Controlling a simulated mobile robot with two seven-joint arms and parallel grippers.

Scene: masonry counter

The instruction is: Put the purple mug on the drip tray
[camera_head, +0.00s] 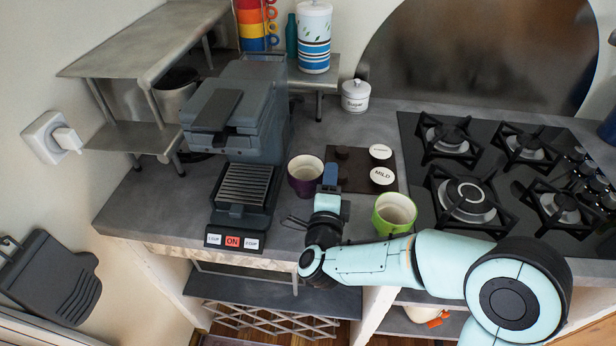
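The purple mug (292,181) stands on the counter just right of the coffee machine, upright, with its pale inside showing. The drip tray (246,184) is the slatted grey plate at the front of the dark coffee machine, left of the mug, and nothing stands on it. My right gripper (330,174) comes from the lower right. Its fingers are at the right side of the mug, close to its rim. I cannot tell whether they touch it or hold it, as the gripper hides that side. My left gripper is not in view.
A green mug (394,212) stands to the right of my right gripper. A dark board (345,183) with white-lidded jars (382,176) lies behind it. The coffee machine (238,110) rises over the tray. A gas hob (490,180) fills the right side.

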